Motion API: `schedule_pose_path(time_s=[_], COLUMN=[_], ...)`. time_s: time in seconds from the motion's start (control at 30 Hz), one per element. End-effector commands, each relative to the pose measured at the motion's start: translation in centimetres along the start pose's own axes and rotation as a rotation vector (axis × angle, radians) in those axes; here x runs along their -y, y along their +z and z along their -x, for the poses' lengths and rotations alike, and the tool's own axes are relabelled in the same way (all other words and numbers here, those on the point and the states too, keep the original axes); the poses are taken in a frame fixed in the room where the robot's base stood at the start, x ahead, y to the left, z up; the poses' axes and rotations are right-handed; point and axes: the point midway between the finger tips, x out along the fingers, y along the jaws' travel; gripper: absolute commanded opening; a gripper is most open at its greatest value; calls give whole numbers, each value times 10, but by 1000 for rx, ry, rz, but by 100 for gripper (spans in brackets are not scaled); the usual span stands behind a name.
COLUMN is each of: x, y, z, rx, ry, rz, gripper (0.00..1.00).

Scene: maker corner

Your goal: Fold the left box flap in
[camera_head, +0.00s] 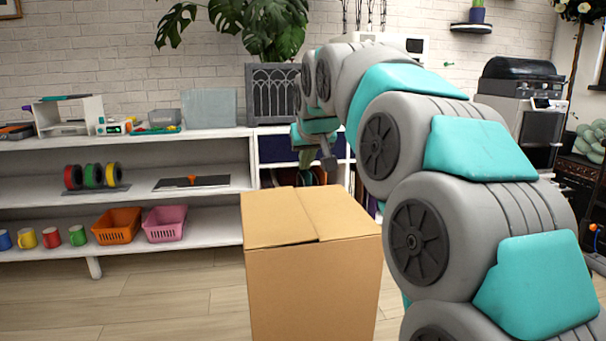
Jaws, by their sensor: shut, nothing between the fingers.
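A brown cardboard box (310,290) stands in front of me. Its left flap (275,217) lies folded in over the top, almost flat, with a thin dark gap under its front edge. The right flap (340,212) also lies across the top, and the two meet along a seam near the middle. My gripper (328,163) is shut and empty. It appears above the far edge of the box, apart from the flaps. Its fingertips are small and dark in this view, and my arm hides part of the space behind it.
A white shelf unit (150,198) stands behind the box at left, with filament spools (92,175), mugs, an orange basket (117,226) and a pink basket (164,223). A plant in a dark planter (273,95) stands behind. Wooden floor left of the box is clear.

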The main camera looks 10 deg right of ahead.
Motion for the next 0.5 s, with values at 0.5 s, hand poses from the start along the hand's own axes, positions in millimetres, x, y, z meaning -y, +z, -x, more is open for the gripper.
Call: schedule_pose_path(time_s=[0.5], x=[0], y=[5], z=[-13], rx=[3], ry=[10], rz=[6], gripper=[0])
